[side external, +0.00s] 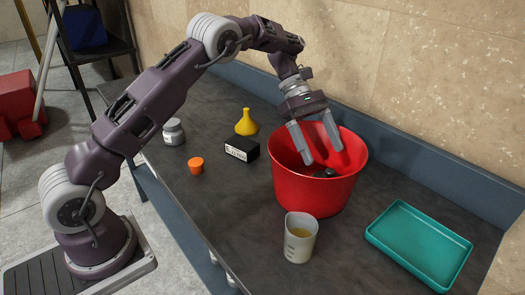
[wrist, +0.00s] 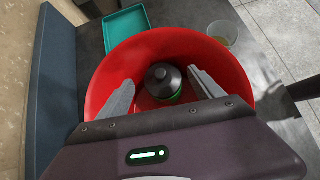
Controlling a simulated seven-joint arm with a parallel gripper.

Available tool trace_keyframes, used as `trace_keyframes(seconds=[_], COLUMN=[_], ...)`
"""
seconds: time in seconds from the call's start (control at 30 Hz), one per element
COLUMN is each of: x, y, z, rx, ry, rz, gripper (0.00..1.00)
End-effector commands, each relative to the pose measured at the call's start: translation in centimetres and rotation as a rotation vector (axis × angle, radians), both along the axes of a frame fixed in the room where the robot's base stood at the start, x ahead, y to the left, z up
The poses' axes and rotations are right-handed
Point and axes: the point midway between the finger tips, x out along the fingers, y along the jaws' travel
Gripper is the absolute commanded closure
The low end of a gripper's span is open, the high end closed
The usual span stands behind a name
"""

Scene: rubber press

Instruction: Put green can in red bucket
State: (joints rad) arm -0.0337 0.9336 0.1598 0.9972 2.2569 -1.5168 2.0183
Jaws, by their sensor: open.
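The red bucket (side external: 310,192) stands on the dark worktop, right of the middle in the side view. It also fills the middle of the wrist view (wrist: 190,45). The green can (wrist: 163,80) is inside the bucket, with a dark top and a green band low on its side. In the side view only its dark top (side external: 326,172) shows above the bucket's front wall. My gripper (side external: 323,157) points down into the bucket mouth with its fingers spread. In the wrist view the open fingers (wrist: 163,92) are on either side of the can with visible gaps.
A beaker of yellowish liquid (side external: 300,238) stands close in front of the bucket. A teal tray (side external: 420,245) lies to the right. A black box (side external: 242,149), yellow flask (side external: 247,123), orange cup (side external: 196,166) and grey jar (side external: 173,132) stand left. A wall runs behind the worktop.

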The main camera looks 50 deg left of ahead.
Motion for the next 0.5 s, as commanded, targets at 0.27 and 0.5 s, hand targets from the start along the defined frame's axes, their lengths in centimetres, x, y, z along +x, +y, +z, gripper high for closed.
trace_keyframes(seconds=[0.27,0.5], x=[6.0,-2.2], y=[-3.8,7.6], z=[13.2,30.1], rx=[-0.306,-1.492], ry=[-0.048,0.755], rz=[0.639,2.024], gripper=[0.24,0.24])
